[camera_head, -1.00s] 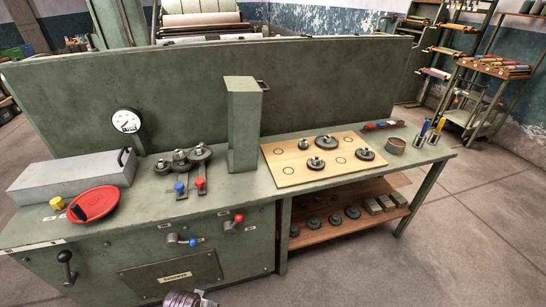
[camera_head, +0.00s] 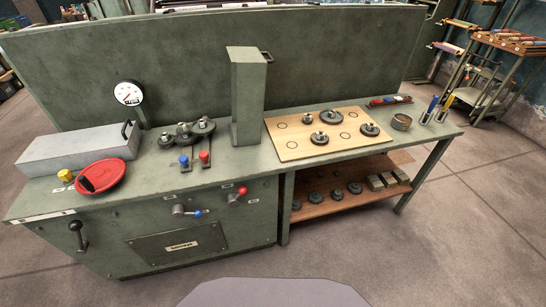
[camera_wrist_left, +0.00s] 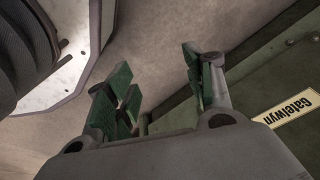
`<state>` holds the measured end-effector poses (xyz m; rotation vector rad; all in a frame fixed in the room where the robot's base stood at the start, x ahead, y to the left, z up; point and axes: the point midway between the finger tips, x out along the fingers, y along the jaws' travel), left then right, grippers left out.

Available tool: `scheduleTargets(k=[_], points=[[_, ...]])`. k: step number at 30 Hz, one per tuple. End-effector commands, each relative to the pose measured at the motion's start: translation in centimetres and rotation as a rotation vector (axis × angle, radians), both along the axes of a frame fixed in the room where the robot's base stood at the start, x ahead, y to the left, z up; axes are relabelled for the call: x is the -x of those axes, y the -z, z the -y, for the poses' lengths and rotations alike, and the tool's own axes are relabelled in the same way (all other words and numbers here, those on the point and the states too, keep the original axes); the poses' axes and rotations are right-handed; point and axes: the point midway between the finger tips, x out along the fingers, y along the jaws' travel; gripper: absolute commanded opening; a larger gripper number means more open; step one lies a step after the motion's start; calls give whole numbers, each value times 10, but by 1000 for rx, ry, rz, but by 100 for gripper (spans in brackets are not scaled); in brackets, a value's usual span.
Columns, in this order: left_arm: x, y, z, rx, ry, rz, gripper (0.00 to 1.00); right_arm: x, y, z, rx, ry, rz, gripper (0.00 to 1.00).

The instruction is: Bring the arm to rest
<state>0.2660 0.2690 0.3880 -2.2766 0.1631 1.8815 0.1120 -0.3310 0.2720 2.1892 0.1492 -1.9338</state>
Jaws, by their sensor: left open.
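My left gripper (camera_wrist_left: 160,92) shows only in the left wrist view. Its two green-padded fingers are spread apart with nothing between them. Bare floor lies beyond the fingers. The green cabinet front with its yellowish nameplate (camera_wrist_left: 285,122) is to their right, apart from them. In the head view neither gripper shows, and my right gripper is in no view.
The green bench (camera_head: 240,163) carries a grey box (camera_head: 75,150), a red dish (camera_head: 108,178), a tall post (camera_head: 247,100), and a wooden board (camera_head: 285,150) with gears. Levers (camera_head: 78,236) project from its front. A lower shelf (camera_head: 330,205) holds parts.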

Motion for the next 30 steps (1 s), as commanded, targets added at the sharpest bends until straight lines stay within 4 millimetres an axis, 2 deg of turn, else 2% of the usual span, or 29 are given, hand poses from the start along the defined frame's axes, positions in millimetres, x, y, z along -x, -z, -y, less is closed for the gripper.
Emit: scheduleTargets(k=[6,15,21,30], points=[[34,40,-14,-10,4,-19,53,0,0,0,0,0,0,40],[87,82,-36,-23,9,-40,53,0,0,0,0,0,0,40],[117,100,-48,-29,10,-50,53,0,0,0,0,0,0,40],[148,114,-60,-36,12,-61,53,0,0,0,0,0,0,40]])
